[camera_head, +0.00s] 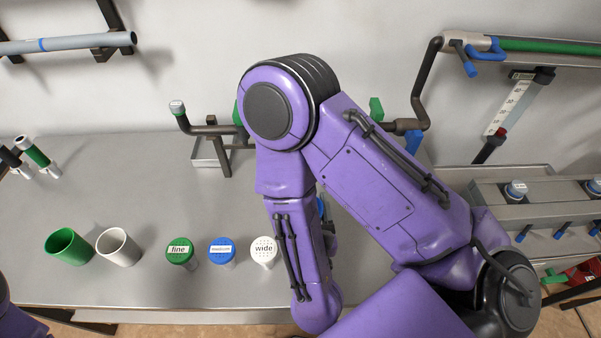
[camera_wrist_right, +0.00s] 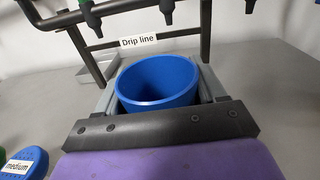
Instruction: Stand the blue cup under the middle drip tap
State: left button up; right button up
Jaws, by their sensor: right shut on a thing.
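The blue cup (camera_wrist_right: 156,85) sits open end up between the fingers of my right gripper (camera_wrist_right: 158,92), which is shut on it. In the right wrist view the cup is in front of the drip line (camera_wrist_right: 178,36), with the dark drip taps (camera_wrist_right: 128,17) beyond and above its rim. I cannot tell whether its base touches the bench. In the head view only a sliver of blue (camera_head: 321,208) shows beside my right arm, which hides most of the drip line and its middle. My left gripper is out of view.
A green cup (camera_head: 69,246) and a white cup (camera_head: 118,247) stand at the left of the bench (camera_head: 110,190). Green "fine" (camera_head: 181,252), blue "medium" (camera_head: 222,251) and white "wide" (camera_head: 263,252) heads stand nearby. A grey tray (camera_head: 208,152) lies behind.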

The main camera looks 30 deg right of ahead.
jog(key=shift+s+d+r+m+h, duration=0.15)
jog(key=shift+s+h, duration=0.1)
jog(key=shift+s, duration=0.3)
jog(key=shift+s+d+r+m+h, duration=0.15)
jog(key=shift+s+h, duration=0.1)
jog(key=shift+s, duration=0.25)
jog(key=shift+w+d+b, duration=0.35)
jog(key=shift+d+b, duration=0.15)
jog(key=shift+b, duration=0.05)
pick_arm(q)
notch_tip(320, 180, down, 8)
jog(key=b, duration=0.7)
pick_arm(e)
jog(key=a+f+p+x, duration=0.1)
jog(key=p+x, duration=0.2)
jog(key=x, duration=1.6)
notch_tip(320, 180, down, 7)
jog(key=shift+w+d+r, duration=0.15)
jog(key=shift+w, duration=0.05)
jog(key=shift+w+d+f+p, duration=0.15)
jog(key=shift+w+f+p, duration=0.05)
jog(key=shift+p, duration=0.15)
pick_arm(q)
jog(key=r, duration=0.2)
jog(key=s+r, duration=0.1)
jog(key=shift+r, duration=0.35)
pick_arm(e)
jog(key=shift+f, duration=0.1)
